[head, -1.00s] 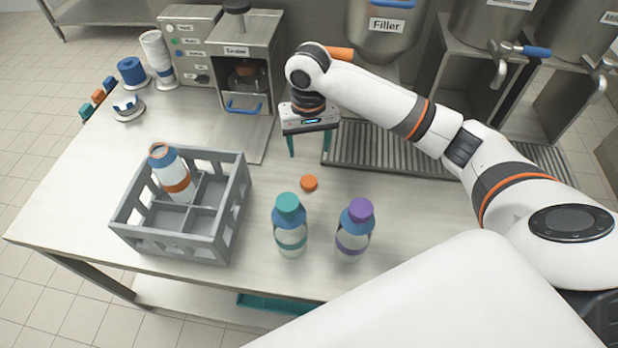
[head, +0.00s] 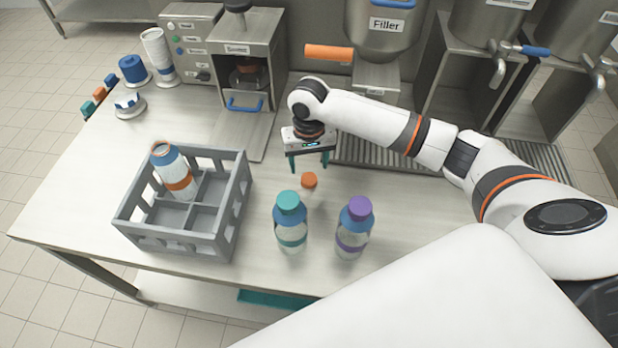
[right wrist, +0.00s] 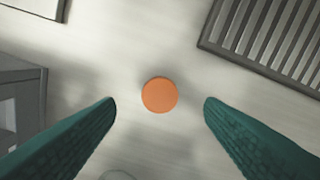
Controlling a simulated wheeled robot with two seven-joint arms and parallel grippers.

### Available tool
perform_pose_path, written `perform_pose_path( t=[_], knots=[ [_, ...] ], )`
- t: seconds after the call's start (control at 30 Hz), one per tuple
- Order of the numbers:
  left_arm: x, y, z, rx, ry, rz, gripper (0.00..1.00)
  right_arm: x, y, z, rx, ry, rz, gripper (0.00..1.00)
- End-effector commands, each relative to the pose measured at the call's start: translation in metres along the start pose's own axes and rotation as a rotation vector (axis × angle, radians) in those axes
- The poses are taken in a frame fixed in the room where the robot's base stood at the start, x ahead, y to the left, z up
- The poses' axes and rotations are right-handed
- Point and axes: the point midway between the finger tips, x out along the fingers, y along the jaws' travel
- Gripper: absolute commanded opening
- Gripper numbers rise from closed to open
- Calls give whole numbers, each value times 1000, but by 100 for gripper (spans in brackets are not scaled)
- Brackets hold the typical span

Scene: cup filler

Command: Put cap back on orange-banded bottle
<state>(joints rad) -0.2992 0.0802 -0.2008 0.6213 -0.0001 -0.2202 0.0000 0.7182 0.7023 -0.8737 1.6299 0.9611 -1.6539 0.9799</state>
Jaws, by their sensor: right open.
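The orange cap (head: 309,180) lies on the steel table, behind the teal-capped bottle. In the right wrist view the cap (right wrist: 159,95) sits between the two green fingers, apart from both. My right gripper (head: 309,168) is open and empty, pointing down just above and behind the cap. The orange-banded bottle (head: 176,175) stands tilted in the far left compartment of the grey crate (head: 238,200). Its mouth shows an orange-brown ring at the top, and no orange cap sits on it. My left gripper is not in view.
A teal-capped bottle (head: 290,222) and a purple-capped bottle (head: 354,228) stand near the table's front edge. The filler (head: 385,40), its drain grate (head: 400,160) and a sealer (head: 245,60) stand at the back. The table between crate and cap is clear.

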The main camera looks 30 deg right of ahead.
Motion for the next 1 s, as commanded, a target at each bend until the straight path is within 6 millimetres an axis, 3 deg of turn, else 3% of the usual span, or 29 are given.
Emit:
perform_pose_path(
  t=[0.4,0.77,1.0],
  knots=[
    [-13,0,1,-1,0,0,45,49,0,-3,0,1,-1,63],
    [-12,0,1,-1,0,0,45,52,0,-2,-1,-1,-1,63],
    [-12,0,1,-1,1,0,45,51,0,-2,0,-1,-1,27]
  ],
)
